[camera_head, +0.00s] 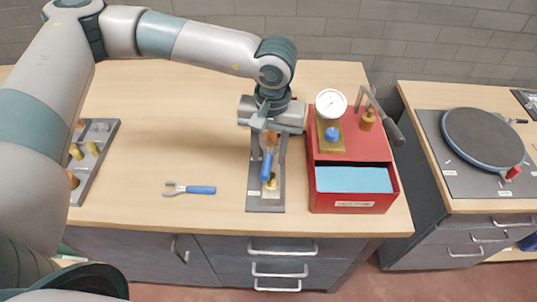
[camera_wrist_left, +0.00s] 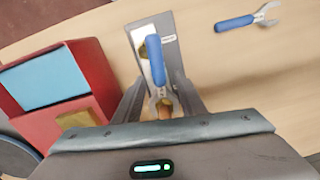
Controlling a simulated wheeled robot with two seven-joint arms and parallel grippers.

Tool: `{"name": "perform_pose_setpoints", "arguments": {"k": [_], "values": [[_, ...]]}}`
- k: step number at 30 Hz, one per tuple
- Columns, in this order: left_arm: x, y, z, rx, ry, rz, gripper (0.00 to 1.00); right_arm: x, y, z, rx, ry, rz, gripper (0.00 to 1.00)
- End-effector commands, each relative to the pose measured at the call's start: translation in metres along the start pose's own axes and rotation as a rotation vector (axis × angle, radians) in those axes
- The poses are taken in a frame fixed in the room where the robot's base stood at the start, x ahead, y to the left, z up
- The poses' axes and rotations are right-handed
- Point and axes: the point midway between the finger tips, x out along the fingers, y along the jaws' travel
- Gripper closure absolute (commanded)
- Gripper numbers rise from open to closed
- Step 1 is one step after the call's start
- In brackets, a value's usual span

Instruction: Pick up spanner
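Two blue-handled spanners show. One spanner (camera_head: 190,189) lies flat on the wooden table, left of the grey stand, and it also shows at the upper right of the left wrist view (camera_wrist_left: 245,20). The other spanner (camera_head: 267,164) is at the grey stand, its handle pointing toward the front; it also shows in the left wrist view (camera_wrist_left: 157,62). Its metal head is near a copper fitting (camera_wrist_left: 164,109). My left gripper (camera_head: 268,145) is over the stand, its fingers apart on either side of this spanner's head. My right gripper is out of view.
A grey stand (camera_head: 254,200) carries brass parts. Beside it is a red box (camera_head: 325,199) with a blue tray area and a gauge (camera_head: 331,104). A grey plate with brass fittings (camera_head: 99,138) is at the left. A second bench (camera_head: 470,205) stands right.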

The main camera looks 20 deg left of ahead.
Motion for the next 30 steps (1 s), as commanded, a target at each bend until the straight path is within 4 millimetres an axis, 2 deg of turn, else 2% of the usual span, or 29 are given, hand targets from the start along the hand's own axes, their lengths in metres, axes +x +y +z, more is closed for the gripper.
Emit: {"name": "perform_pose_setpoints", "arguments": {"k": [11, 15, 16, 30], "values": [[-0.0002, 0.0001, -0.0001, 0.000, 0.000, 0.000, 0.63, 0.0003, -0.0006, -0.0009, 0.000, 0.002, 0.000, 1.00], [-0.0003, 0.0001, -0.0001, 0.000, 0.000, 0.000, 0.96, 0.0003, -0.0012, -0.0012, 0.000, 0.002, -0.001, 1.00], [-0.0003, 0.0001, -0.0001, 0.000, 0.000, 0.000, 1.00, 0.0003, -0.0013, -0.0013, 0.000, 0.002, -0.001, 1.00], [-0.0064, 0.0002, -0.0008, -0.001, 0.002, 0.002, 1.00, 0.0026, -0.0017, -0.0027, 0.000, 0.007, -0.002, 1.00]]}}
